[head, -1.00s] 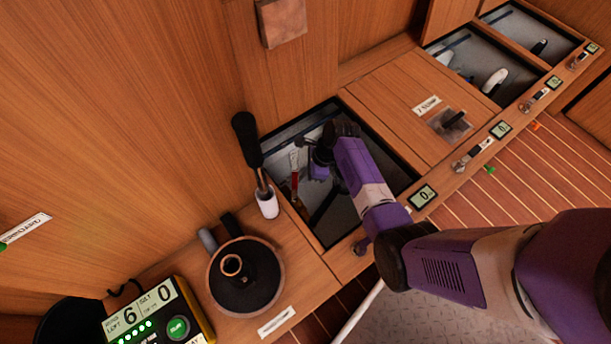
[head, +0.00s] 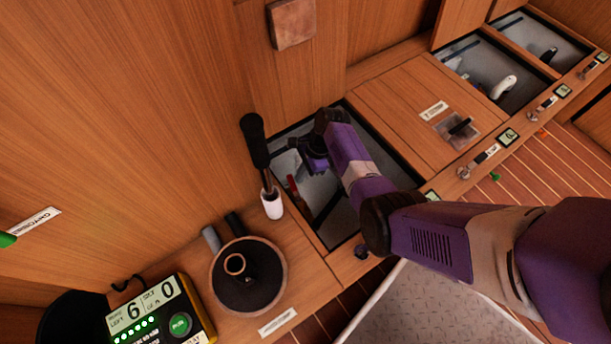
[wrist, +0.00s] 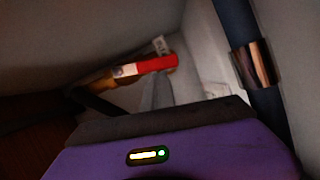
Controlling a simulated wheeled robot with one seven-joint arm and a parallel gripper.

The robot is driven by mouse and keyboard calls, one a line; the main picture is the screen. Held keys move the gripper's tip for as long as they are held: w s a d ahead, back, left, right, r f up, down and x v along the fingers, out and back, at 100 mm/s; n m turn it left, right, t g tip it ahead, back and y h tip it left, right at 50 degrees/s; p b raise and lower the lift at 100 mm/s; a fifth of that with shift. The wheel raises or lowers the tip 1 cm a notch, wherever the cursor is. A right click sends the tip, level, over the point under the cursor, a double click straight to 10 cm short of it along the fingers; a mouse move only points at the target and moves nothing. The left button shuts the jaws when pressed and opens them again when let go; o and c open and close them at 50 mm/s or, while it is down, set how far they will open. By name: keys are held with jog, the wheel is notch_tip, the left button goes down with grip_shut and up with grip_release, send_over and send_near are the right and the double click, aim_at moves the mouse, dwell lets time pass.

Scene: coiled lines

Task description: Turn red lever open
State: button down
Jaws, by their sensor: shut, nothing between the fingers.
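The red lever (head: 293,189) is inside an open, grey-lined compartment in the wooden counter, near its left wall. In the wrist view the red lever (wrist: 157,64) lies nearly level across the upper middle, with a brassy fitting (wrist: 123,72) at its left end. My gripper (head: 296,146) reaches down into the same compartment, beyond the lever in the head view. It is shut and empty, and I see no contact with the lever. My purple wrist hides part of the compartment, and the fingertips are hard to make out.
A dark-handled tool in a white holder (head: 272,204) stands at the compartment's left edge. A round dark pot (head: 248,281) and a lit panel (head: 160,315) are at lower left. A dark pipe with a coppery band (wrist: 255,64) runs down the right of the wrist view. A closed lid (head: 405,95) adjoins the compartment.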

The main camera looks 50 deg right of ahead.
jog(key=shift+w+a+n+g, duration=0.25)
jog(key=shift+w+a+n, duration=0.1)
jog(key=shift+n, duration=0.3)
jog(key=shift+w+a+n+g, duration=0.25)
jog(key=shift+a+n, duration=0.05)
jog(key=shift+n, duration=0.35)
jog(key=p+v, duration=0.9)
jog(key=v, duration=0.1)
jog(key=shift+d+p, duration=0.2)
jog(key=shift+p, duration=0.15)
jog(key=shift+s+f, duration=0.1)
jog(key=shift+s, duration=0.05)
